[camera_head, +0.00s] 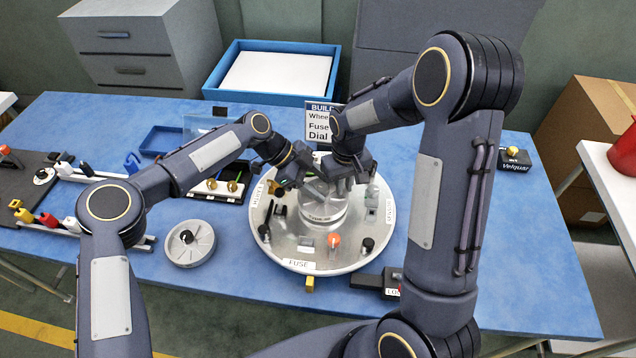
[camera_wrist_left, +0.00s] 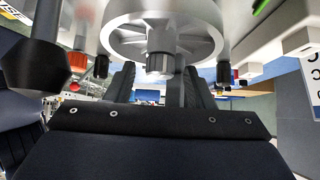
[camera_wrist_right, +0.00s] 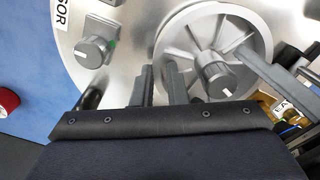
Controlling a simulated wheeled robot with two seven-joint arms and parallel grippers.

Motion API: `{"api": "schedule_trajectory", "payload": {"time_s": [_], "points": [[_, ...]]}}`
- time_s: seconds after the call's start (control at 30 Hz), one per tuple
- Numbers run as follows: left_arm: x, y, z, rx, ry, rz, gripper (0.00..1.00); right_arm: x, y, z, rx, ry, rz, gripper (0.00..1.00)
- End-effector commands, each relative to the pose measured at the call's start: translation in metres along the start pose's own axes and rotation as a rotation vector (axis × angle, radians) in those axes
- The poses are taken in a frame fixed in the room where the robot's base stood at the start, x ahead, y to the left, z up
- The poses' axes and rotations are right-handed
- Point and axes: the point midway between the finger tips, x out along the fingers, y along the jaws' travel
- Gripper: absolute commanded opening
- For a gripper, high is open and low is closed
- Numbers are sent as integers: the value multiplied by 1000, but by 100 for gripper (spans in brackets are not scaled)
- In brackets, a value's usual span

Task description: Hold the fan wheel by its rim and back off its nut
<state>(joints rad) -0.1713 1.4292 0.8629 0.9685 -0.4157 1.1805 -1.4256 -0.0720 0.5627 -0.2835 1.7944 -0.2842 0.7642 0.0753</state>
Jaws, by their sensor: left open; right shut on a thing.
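The grey spoked fan wheel (camera_wrist_right: 164,60) is mounted on a round silver panel (camera_head: 285,250), partly hidden by my grippers in the head view. Its ridged grey nut (camera_wrist_right: 214,76) sits at the hub and also shows in the left wrist view (camera_wrist_left: 160,66). My right gripper (camera_wrist_right: 160,78) is shut on the wheel's rim, on the left side in its wrist view. My left gripper (camera_wrist_left: 158,82) is open, its fingers either side of the nut in the picture. I cannot tell whether they touch the nut.
Knobs and small parts, including an orange-topped one (camera_head: 334,241), stand around the wheel on the panel. A loose grey wheel (camera_head: 190,256) with a black knob lies left on the blue table (camera_head: 225,298). A blue tray (camera_head: 212,84) stands behind.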

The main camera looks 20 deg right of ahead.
Motion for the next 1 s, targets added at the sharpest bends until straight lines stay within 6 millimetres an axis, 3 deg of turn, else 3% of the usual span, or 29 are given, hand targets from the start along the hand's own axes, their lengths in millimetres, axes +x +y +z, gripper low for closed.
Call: {"api": "schedule_trajectory", "payload": {"time_s": [0.07,0.43,1.0], "points": [[0,0,0,0,0,0,48,0,1,0,1,0,2,0],[0,0,0,0,0,0,4,0,1,0,1,0,2,0],[-1,3,-1,-145,-4,-149,3,0,1,0,1,0,1,0]]}}
